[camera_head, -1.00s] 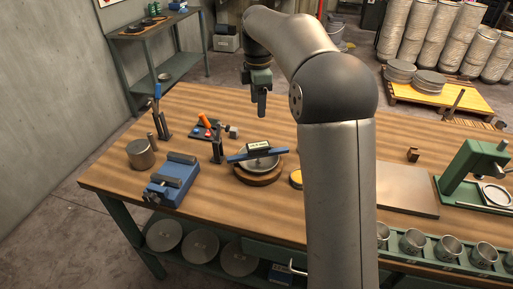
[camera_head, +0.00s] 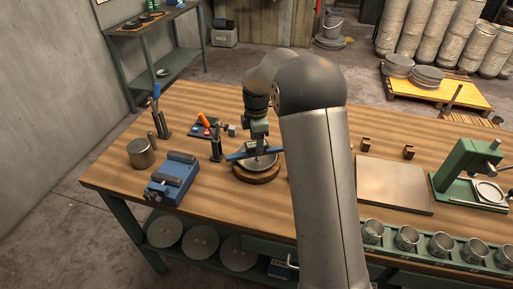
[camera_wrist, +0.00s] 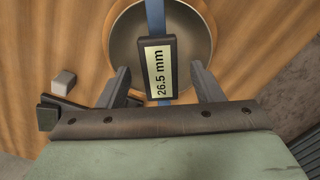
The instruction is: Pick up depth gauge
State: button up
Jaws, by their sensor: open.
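The depth gauge (camera_head: 238,156) is a blue bar lying across a shallow metal bowl (camera_head: 263,165) on a round wooden base (camera_head: 257,179). In the wrist view its dark display housing (camera_wrist: 158,70) reads 26.5 mm, and the blue bar runs up and down the picture. My gripper (camera_head: 257,140) is over the bowl and hides the gauge's middle in the head view. In the wrist view my open gripper (camera_wrist: 160,68) has one finger on each side of the display, with gaps on both sides. Whether the fingers reach down to the housing's height is unclear.
A blue vise (camera_head: 173,179) and a metal cylinder (camera_head: 141,153) stand left of the bowl. A dark upright holder (camera_head: 216,146) is close on its left, and an orange-handled tool (camera_head: 204,119) lies behind. A metal plate (camera_head: 394,184) and green press (camera_head: 465,165) are at right.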

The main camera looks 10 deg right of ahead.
jog(key=shift+f, duration=1.1)
grip_shut()
jog(key=shift+r, duration=0.1)
